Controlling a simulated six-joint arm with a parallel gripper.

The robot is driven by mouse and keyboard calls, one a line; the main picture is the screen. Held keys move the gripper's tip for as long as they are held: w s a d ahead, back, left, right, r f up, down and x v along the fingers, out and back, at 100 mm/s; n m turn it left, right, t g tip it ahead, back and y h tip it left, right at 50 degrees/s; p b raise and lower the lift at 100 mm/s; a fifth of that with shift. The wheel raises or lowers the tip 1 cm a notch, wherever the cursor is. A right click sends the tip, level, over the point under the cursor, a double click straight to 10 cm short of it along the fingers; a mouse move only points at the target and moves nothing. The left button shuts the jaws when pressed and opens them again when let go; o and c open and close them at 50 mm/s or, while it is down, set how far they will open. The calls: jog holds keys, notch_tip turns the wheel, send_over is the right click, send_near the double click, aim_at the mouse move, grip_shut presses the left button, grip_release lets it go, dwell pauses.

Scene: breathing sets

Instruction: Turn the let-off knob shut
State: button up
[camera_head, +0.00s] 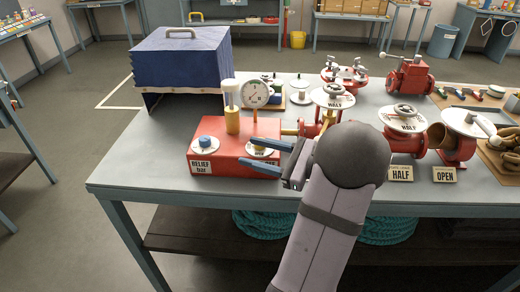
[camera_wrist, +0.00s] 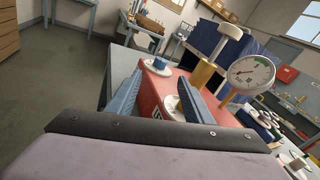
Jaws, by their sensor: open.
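A red box (camera_head: 231,165) stands at the table's front left, with a "RELIEF bar" label. A blue knob (camera_head: 207,142) sits on a white dial at its left. A second white dial with a small brass-coloured knob (camera_head: 259,149) sits at its right; its lettering is too small to read. Which knob is the let-off knob is not clear. My gripper (camera_head: 243,151) is open and empty, its blue fingers at the right-hand dial. In the wrist view, that dial (camera_wrist: 171,107) shows between my fingers, partly hidden by the right one. The blue knob (camera_wrist: 157,61) lies beyond them.
A brass post with a white cap (camera_head: 231,107) and a round gauge (camera_head: 255,94) rise behind the dials. Red valves with handwheels (camera_head: 405,118) stand to the right. The table's front-left corner (camera_head: 120,178) is bare.

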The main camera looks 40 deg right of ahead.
aim_at(277, 157)
jog(key=d+m+h, duration=0.1)
jog(key=d+m, duration=0.1)
jog(key=s+d+m+t+h+b, duration=0.1)
jog(key=d, duration=0.1)
jog(key=d+f+m+h, duration=0.1)
jog(key=d+m, duration=0.1)
jog(key=shift+s+d+m+t+b, duration=0.1)
jog(key=shift+s+m+t+b, duration=0.2)
jog(key=shift+t, duration=0.1)
jog(key=shift+p+x, duration=0.75)
jog(key=shift+x, duration=2.35)
jog(key=shift+f, duration=0.1)
jog(key=c, duration=1.1)
